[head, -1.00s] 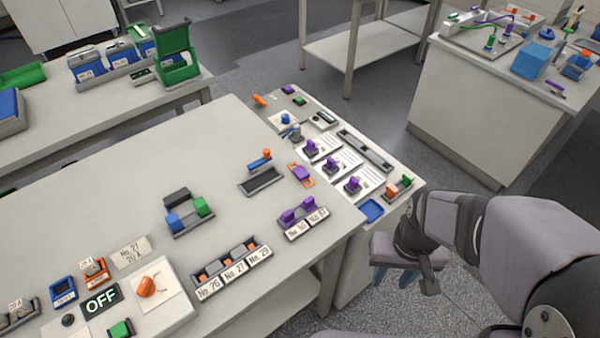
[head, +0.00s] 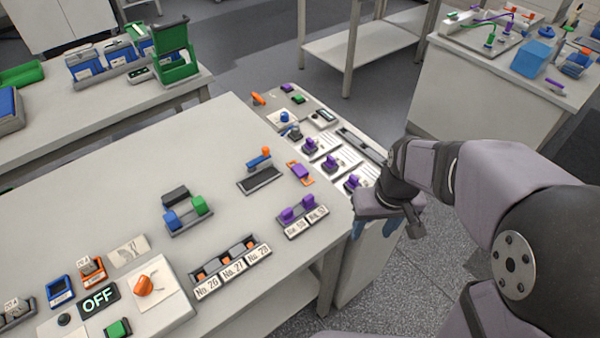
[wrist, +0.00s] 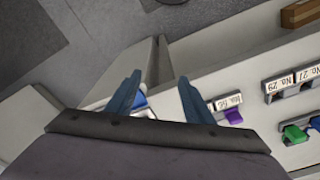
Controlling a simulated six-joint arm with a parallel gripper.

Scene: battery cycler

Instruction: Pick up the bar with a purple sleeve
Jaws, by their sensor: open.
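Several purple-topped pieces are in view, and I cannot tell for sure which one is the bar with a purple sleeve. Purple pieces (head: 310,146) stand upright on white cards at the right end of the bench. Two more purple pieces (head: 288,215) stand in a labelled holder near the front edge; one shows in the wrist view (wrist: 233,117). A small purple piece (head: 555,84) lies on the far right counter. My gripper (head: 372,228) is open and empty, its blue fingers pointing down by the bench's right edge; they also show in the wrist view (wrist: 160,80).
The bench top (head: 120,205) is clear at centre left.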

